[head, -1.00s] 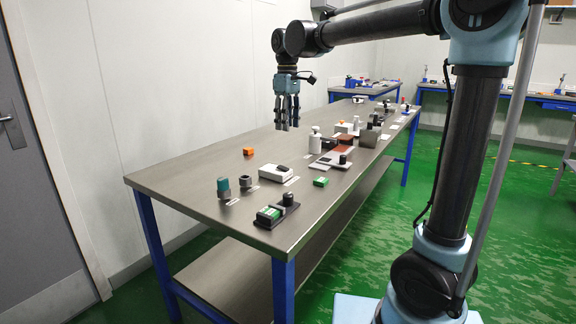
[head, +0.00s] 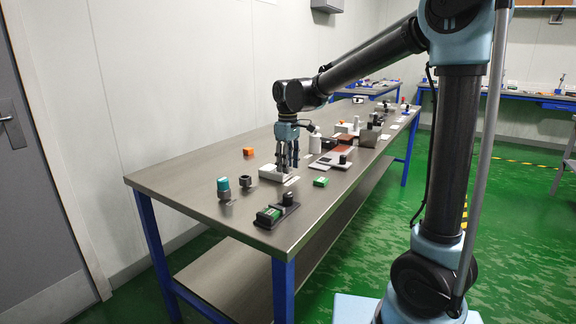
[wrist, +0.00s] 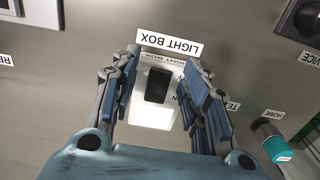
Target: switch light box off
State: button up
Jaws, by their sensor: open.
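The light box (head: 270,173) is a low white box on the long steel table in the head view. It also shows in the wrist view (wrist: 153,110), with a black switch (wrist: 158,86) on its top and a pale, bright panel beside it. A "LIGHT BOX" label (wrist: 169,43) lies on the table along its edge. My gripper (head: 287,168) points down over the box. In the wrist view its open fingers (wrist: 160,105) stand on either side of the box, with the switch between them in the picture. Whether the fingertips touch anything cannot be told.
A teal-capped item (head: 223,186) and a dark round part (head: 245,181) stand left of the box. An orange block (head: 249,152) lies behind. A green block (head: 320,182) and a dark tray (head: 276,212) are nearer the front edge. A white bottle (head: 315,142) stands to the right.

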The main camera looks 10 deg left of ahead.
jog(key=shift+f, duration=0.2)
grip_shut()
jog(key=shift+w+a+r+g+h, duration=0.2)
jog(key=shift+a+g+h, duration=0.1)
jog(key=shift+h, duration=0.55)
jog(key=shift+w+a+r+g+h, duration=0.1)
jog(key=shift+a+r+g+h, duration=0.15)
jog(key=shift+h, duration=0.6)
jog(key=shift+f, duration=0.1)
grip_release()
jog(key=shift+d, duration=0.1)
